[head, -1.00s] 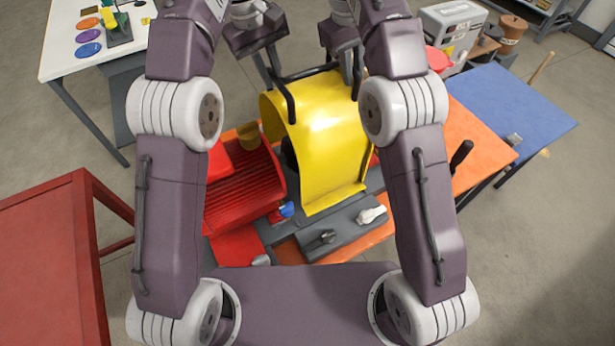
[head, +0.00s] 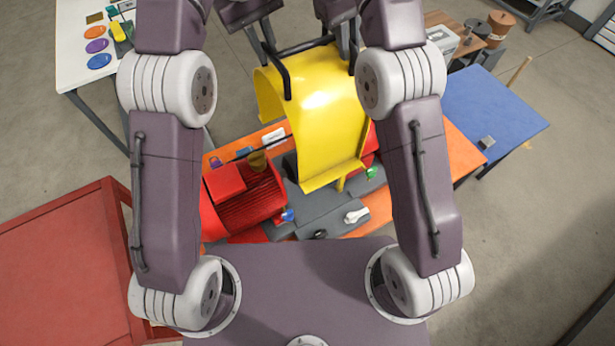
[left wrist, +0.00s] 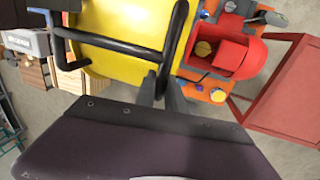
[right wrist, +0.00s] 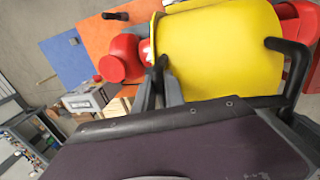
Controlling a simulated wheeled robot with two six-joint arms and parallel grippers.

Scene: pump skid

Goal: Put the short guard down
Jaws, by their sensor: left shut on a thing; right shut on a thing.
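The short guard is a curved yellow sheet cover (head: 315,115) with black bar handles. Both my grippers carry it above the pump skid (head: 315,212). My left gripper (head: 269,50) is shut on the left handle; the left wrist view shows its fingers (left wrist: 161,92) at a black bar. My right gripper (head: 352,45) is shut on the right handle, partly hidden by my arm; its fingers also show in the right wrist view (right wrist: 160,88). The guard is tilted toward me in the head view, and its lower edge appears clear of the grey skid base.
A ribbed red motor (head: 250,200) stands left of the guard on the orange bench. A red table (head: 65,255) is at left, a white table (head: 75,45) with coloured discs at upper left. A blue table (head: 495,110) at right has mostly free room.

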